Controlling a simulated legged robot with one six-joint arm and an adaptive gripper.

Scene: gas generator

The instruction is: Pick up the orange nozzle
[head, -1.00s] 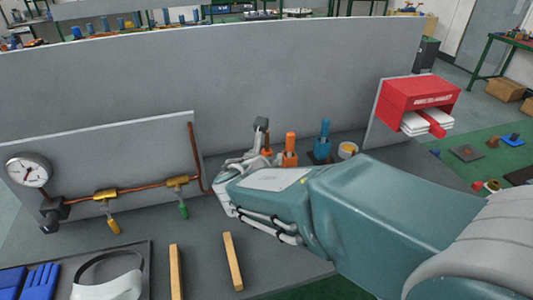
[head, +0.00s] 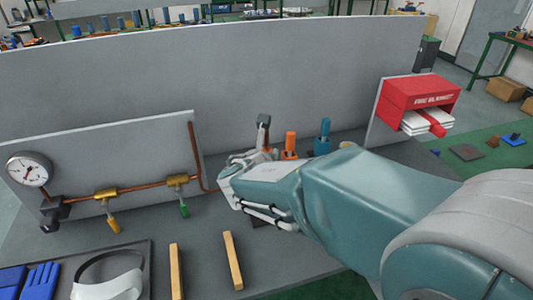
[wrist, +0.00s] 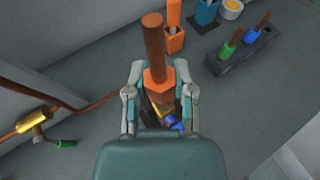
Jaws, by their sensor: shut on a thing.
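The orange nozzle (wrist: 158,80) stands between the two fingers of my gripper (wrist: 159,72) in the wrist view, with a finger at each side of its orange hexagonal part. A long brown tube (wrist: 154,45) extends from it toward the top of the picture. Yellow and blue parts (wrist: 170,120) show below it, partly hidden by my wrist. In the head view the tube's grey-brown top (head: 264,122) rises above my gripper (head: 262,155), which hides most of the nozzle. My gripper is shut on it.
Close behind stand an orange holder (wrist: 173,40), a blue holder (wrist: 207,14) and a small pale cup (wrist: 232,9). Copper piping (head: 150,184) with valves is at left, and a grey panel (head: 220,80) stands behind.

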